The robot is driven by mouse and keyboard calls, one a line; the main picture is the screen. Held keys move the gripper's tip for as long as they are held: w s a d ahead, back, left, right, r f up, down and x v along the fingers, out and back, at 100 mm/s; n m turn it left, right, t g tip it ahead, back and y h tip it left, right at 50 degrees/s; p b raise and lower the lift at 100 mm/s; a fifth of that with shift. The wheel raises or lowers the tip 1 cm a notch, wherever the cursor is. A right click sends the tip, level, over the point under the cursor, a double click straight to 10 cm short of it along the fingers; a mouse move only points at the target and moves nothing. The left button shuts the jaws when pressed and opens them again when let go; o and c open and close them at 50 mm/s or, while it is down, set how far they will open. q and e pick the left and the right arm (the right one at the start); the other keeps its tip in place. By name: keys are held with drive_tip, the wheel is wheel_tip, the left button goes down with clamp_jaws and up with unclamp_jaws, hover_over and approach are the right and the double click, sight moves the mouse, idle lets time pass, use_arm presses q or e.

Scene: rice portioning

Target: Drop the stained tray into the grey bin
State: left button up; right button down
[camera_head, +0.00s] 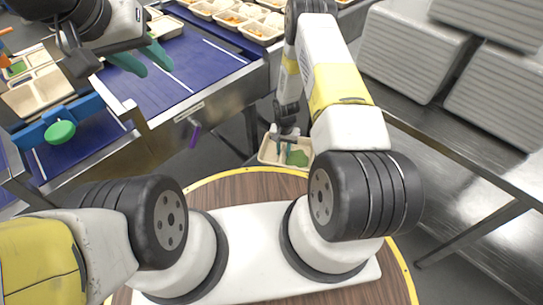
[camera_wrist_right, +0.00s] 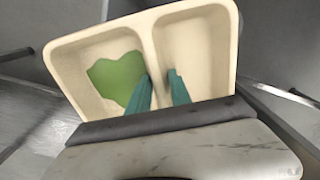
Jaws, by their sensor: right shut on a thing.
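The stained tray (camera_head: 267,155) is cream, with two compartments and a green stain in one. It is low beside the conveyor in the head view and large in the right wrist view (camera_wrist_right: 65,62). My right gripper (camera_wrist_right: 160,78) is shut on it, one teal finger either side of its divider. The right gripper (camera_head: 287,147) reaches down to the tray in the head view. My left gripper (camera_head: 157,70) is open and empty above the blue conveyor, its two teal fingers apart. I cannot make out the grey bin in either view.
The blue conveyor (camera_head: 205,65) runs along the left, with several filled trays (camera_head: 260,33) at its far end. A blue fixture with a green disc (camera_head: 60,132) is at the left. Ribbed grey containers (camera_head: 412,52) stand on a metal table (camera_head: 460,170) at the right.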

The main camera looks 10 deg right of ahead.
drive_tip(key=shift+f, duration=2.9)
drive_tip(key=c, duration=1.1)
unclamp_jaws()
wheel_tip(320, 180, up, 8)
drive_tip(key=shift+f, duration=0.1)
